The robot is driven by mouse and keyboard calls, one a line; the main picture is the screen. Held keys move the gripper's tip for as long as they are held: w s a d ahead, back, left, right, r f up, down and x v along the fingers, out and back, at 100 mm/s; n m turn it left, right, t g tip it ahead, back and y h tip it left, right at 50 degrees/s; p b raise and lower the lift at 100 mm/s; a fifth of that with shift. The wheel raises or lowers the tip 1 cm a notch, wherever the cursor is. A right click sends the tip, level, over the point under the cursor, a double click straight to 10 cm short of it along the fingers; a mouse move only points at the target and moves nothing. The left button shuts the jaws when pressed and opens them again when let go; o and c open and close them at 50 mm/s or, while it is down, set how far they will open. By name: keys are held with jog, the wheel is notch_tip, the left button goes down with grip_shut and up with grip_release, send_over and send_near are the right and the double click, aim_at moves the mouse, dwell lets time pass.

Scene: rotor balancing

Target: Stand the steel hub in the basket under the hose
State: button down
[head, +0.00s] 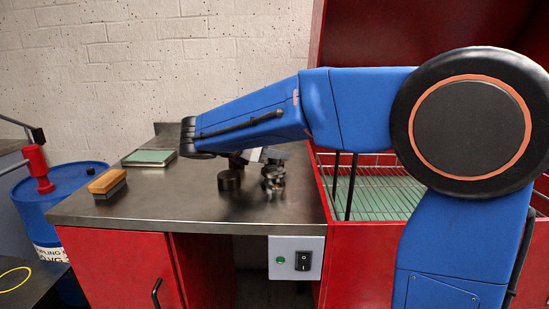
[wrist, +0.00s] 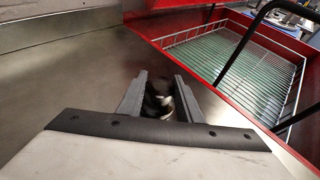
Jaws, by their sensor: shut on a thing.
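The steel hub (head: 272,179) is a small shiny metal part at the right of the steel bench top. My gripper (wrist: 160,78) is shut on the hub, which shows dark and shiny between the fingers in the wrist view (wrist: 158,103). I cannot tell whether the hub touches the bench. The wire basket (wrist: 225,75) sits in the red wash tank to the right, over a pale green floor; it also shows behind my arm in the head view (head: 385,190). The black hose (wrist: 251,45) arches above the basket. My arm hides part of the tank and the basket.
A wood-backed brush (head: 107,184) and a flat tray (head: 149,157) lie on the left of the bench (head: 170,208). The tank's red rim (wrist: 195,78) divides bench from basket. A switch box (head: 296,258) hangs in front.

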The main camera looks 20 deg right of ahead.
notch_tip(320, 180, up, 10)
jog(key=shift+f, duration=0.2)
jog(key=shift+a, duration=0.1)
